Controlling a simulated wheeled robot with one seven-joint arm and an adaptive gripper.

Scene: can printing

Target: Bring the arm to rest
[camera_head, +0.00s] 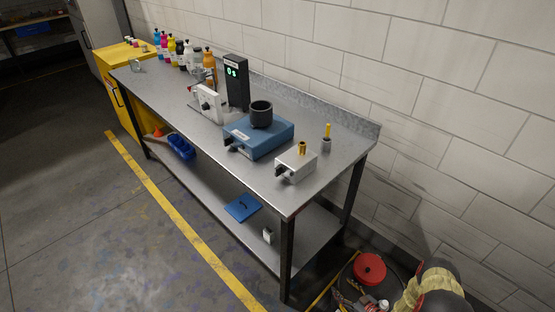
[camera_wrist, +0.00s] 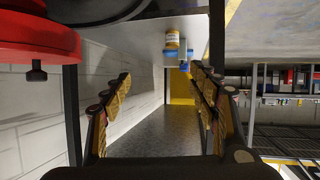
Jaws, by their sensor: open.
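My gripper (camera_wrist: 160,105) shows in the wrist view, with one finger at the left and one at the right. The fingers have ridged yellowish pads and stand wide apart. Nothing is held between them, and the space between shows a grey floor and a white block wall. In the head view I cannot make out my gripper. A dark and tan rounded part shows at its lower right edge and is cut off by the frame.
A steel workbench (camera_head: 210,118) stands along the wall, carrying a blue device (camera_head: 258,137), a white device (camera_head: 296,163) and several bottles. A yellow cabinet (camera_head: 125,95) stands at its far end. A red round object (camera_head: 369,269) lies near the bench's right end. Open floor lies left.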

